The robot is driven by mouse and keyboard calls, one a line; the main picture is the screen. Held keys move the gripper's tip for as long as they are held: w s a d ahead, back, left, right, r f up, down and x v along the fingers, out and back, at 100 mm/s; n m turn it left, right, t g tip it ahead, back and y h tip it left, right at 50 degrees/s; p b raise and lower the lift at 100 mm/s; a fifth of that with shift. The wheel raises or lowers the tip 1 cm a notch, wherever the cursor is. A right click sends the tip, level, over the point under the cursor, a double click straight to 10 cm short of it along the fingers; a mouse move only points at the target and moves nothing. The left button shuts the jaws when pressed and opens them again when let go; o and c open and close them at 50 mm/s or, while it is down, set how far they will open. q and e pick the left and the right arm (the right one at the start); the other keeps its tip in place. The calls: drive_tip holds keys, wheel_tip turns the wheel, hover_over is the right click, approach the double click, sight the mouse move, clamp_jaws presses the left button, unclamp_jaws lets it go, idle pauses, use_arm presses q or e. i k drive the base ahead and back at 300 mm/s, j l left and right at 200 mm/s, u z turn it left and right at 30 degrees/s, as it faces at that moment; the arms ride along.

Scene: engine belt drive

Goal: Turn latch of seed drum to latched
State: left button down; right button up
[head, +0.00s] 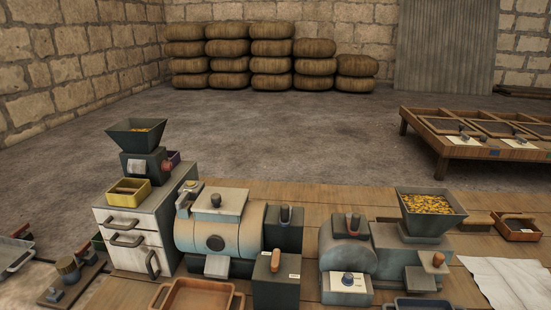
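A light blue and tan drum (185,232), likely the seed drum, lies on its side on the wooden bench at the left of centre. A pale lid or box part (222,207) sits on top of it, with a small dark knob (216,200). A dark round cap (215,243) is on its front. I cannot tell which part is the latch or how it is turned. Neither of my grippers is in view.
A grey hopper mill (427,217) with yellow grain and a rounded blue machine (345,250) stand to the right. Dark lever boxes (276,285) adjoin the drum. A drawer cabinet (130,245) stands left. An orange-brown tray (196,297) lies in front. Sacks (290,48) are stacked behind open floor.

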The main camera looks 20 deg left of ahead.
sight(181, 201)
drive_tip(key=u, duration=1.25)
